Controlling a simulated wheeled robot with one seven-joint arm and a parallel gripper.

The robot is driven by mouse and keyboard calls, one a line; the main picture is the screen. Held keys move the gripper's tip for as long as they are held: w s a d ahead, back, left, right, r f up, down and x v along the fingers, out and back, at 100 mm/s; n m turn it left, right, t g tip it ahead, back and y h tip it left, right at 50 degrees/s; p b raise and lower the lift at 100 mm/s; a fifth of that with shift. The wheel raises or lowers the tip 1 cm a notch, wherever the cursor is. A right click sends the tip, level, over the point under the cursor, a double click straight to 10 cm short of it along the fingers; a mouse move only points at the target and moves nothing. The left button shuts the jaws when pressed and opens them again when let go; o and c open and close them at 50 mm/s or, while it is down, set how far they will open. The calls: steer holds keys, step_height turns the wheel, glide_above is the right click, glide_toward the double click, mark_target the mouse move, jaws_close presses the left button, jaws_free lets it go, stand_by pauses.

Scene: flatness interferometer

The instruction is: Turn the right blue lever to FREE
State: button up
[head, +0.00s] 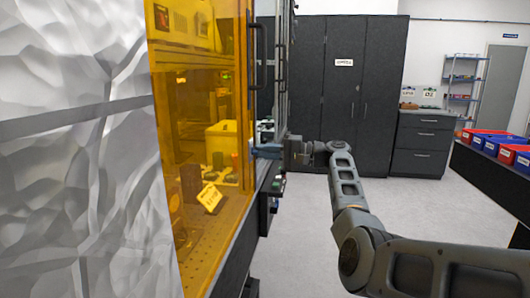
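My arm reaches in from the lower right of the head view, and my gripper (283,151) is at the right edge of an amber-windowed enclosure (192,95). A small blue part (266,151) shows at the gripper's tip, against the enclosure's edge. I cannot tell whether it is the right blue lever or part of my gripper. The fingers are too small and seen too edge-on to tell whether they are open or shut. No FREE marking can be read. A second lever is not distinguishable.
A yellow label (209,197) and a yellow box (222,136) show behind the amber panel. A black door handle (253,55) stands above my gripper. Dark cabinets (345,90) stand behind. A bench with red and blue bins (497,144) is at right. The floor between is clear.

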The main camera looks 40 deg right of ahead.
steer(key=o, duration=0.4)
steer(key=b+v, duration=0.1)
steer(key=v, duration=0.6)
steer(key=shift+s+d, duration=0.2)
steer(key=shift+s, duration=0.15)
